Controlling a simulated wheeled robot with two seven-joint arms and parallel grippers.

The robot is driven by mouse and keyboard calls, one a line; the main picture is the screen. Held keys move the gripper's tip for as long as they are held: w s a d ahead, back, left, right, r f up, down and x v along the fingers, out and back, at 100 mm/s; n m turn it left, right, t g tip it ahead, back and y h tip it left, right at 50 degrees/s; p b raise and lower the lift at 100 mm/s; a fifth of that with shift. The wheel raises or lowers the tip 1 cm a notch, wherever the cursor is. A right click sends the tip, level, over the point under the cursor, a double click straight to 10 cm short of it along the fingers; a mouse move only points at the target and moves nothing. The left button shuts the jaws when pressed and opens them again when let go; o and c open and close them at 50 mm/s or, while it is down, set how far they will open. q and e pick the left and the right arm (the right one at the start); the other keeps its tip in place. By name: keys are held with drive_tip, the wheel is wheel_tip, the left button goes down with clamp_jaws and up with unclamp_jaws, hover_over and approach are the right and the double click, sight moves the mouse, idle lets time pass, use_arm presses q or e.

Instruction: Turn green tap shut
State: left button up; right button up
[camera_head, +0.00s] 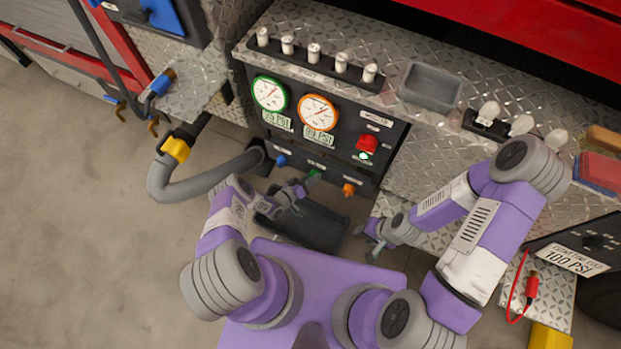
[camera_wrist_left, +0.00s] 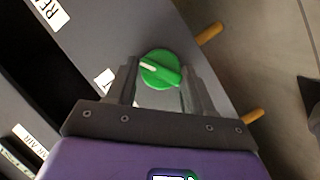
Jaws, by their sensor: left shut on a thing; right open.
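The green tap (camera_wrist_left: 161,69) is a round green knob with a white mark on its raised grip, on the dark pump panel. In the left wrist view it sits between the two fingers of my left gripper (camera_wrist_left: 160,85), which is shut on it. In the head view the green tap (camera_head: 314,173) shows only as a small green patch at the tip of my left gripper (camera_head: 302,186).
A blue tap (camera_head: 281,160) and an orange tap (camera_head: 349,189) flank the green one. Above are a green-rimmed gauge (camera_head: 269,93), an orange-rimmed gauge (camera_head: 317,112) and a red-and-green switch (camera_head: 367,146). A grey hose (camera_head: 185,190) bends out at the left. Open floor lies left.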

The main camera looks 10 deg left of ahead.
use_arm(q)
drive_tip(key=shift+w+a+n, duration=0.1)
drive_tip(key=shift+a+n, duration=0.1)
drive_tip(key=shift+n, duration=0.3)
drive_tip(key=o, duration=0.9)
drive_tip(key=shift+d, duration=0.1)
drive_tip(key=shift+p+v, duration=1.05)
drive_tip(key=shift+v, duration=2.75)
drive_tip(key=shift+f, duration=0.2)
drive_tip(key=shift+c, duration=0.2)
